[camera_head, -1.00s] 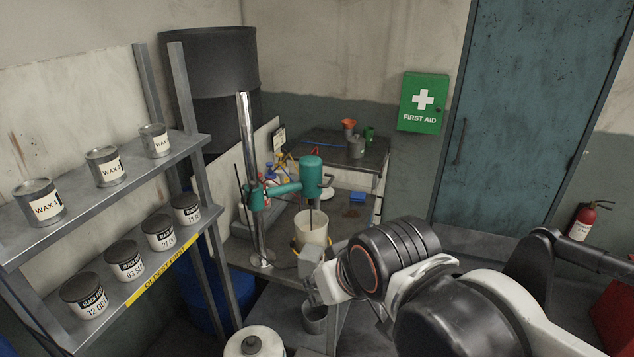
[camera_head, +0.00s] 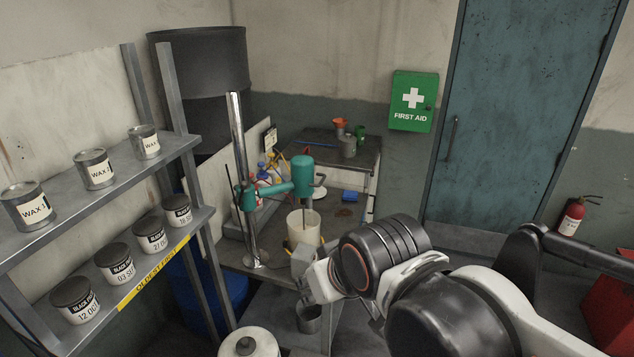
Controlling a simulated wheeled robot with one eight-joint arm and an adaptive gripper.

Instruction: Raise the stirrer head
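The teal stirrer head (camera_head: 302,174) is held by a teal arm on a shiny upright post (camera_head: 239,170) with a round foot on the bench. Its shaft reaches down into a cream bucket (camera_head: 304,229) standing below it. A curved handle shows at the head's right side. My arm comes in from the lower right, with its wrist in front of the bench, to the right of and nearer than the bucket.
A shelf rack (camera_head: 183,150) with wax and black tins stands at the left. A white lidded container (camera_head: 248,343) is at the bottom. A metal pot (camera_head: 308,318) sits below the bench front. A rear bench (camera_head: 345,146) holds a funnel and cans. A blue door (camera_head: 520,110) is at the right.

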